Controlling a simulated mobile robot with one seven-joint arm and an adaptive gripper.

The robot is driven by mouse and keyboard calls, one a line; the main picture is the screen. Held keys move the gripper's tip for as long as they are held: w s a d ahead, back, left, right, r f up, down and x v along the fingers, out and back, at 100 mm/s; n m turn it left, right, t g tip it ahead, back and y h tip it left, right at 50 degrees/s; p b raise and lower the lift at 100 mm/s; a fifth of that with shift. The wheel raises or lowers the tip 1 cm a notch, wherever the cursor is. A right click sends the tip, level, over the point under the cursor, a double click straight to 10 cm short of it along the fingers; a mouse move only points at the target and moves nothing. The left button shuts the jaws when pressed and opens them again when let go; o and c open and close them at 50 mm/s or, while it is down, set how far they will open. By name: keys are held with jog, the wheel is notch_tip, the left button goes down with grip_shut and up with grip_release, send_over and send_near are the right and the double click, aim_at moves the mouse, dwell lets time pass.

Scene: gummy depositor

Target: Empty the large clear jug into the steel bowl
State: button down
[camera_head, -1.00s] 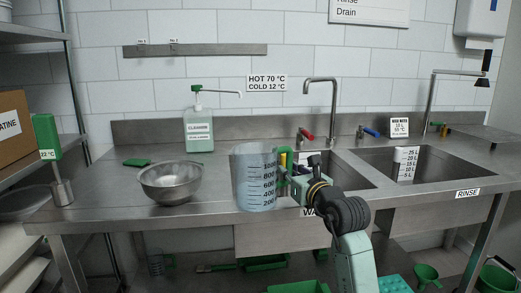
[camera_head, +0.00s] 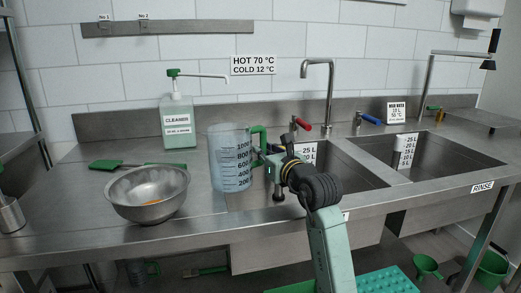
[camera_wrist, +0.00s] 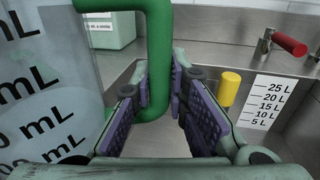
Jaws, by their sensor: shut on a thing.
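The large clear jug (camera_head: 230,168) is upright, with dark mL marks and a green handle. My gripper (camera_head: 262,160) is shut on that handle, at the jug's right side. In the wrist view the green handle (camera_wrist: 155,70) passes between my gripper's purple pads (camera_wrist: 155,105), and the jug's marked wall (camera_wrist: 40,110) fills the left. The steel bowl (camera_head: 130,203) stands on the counter to the left of the jug, a gap between them. A small orange patch shows inside the bowl. The jug's contents cannot be made out clearly.
A cleaner bottle (camera_head: 179,125) with a long spout stands behind the jug and bowl. A green-handled brush (camera_head: 105,164) lies behind the bowl. Sinks (camera_head: 430,155) with taps are to the right. A steel tool (camera_head: 10,214) stands at the left edge.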

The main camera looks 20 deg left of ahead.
aim_at(245, 125)
jog(key=shift+s+a+r+n+y+b, duration=0.15)
jog(key=shift+s+r+n, duration=0.25)
jog(key=shift+r, duration=0.3)
jog(key=shift+s+a+r+n+y+b, duration=0.1)
jog(key=shift+s+a+r+n+b, duration=0.1)
jog(key=shift+r+n, duration=0.35)
jog(key=shift+s+a+r+n+y+b, duration=0.15)
jog(key=shift+s+r+n, duration=0.15)
jog(key=shift+r, duration=0.5)
jog(key=shift+w, duration=0.1)
jog(key=shift+s+a+r+n, duration=0.3)
jog(key=shift+s+r+n, duration=0.2)
jog(key=shift+r+n, duration=0.2)
jog(key=shift+s+a+r+n, duration=0.25)
jog(key=shift+s+r+n, duration=0.3)
jog(key=shift+r, duration=0.15)
jog(key=shift+s+a+r+n+t, duration=0.3)
jog(key=shift+s+a+r+n, duration=0.2)
jog(key=shift+s+r+n, duration=0.2)
jog(key=shift+b, duration=0.3)
jog(key=shift+s+a+r+n+y+b, duration=0.15)
jog(key=shift+s+a+r+n+b, duration=0.1)
jog(key=shift+s+a+r+n, duration=0.25)
jog(key=shift+s+a+r+n+y+b, duration=0.15)
jog(key=shift+s+a+r+n+b, duration=0.15)
jog(key=shift+s+n, duration=0.25)
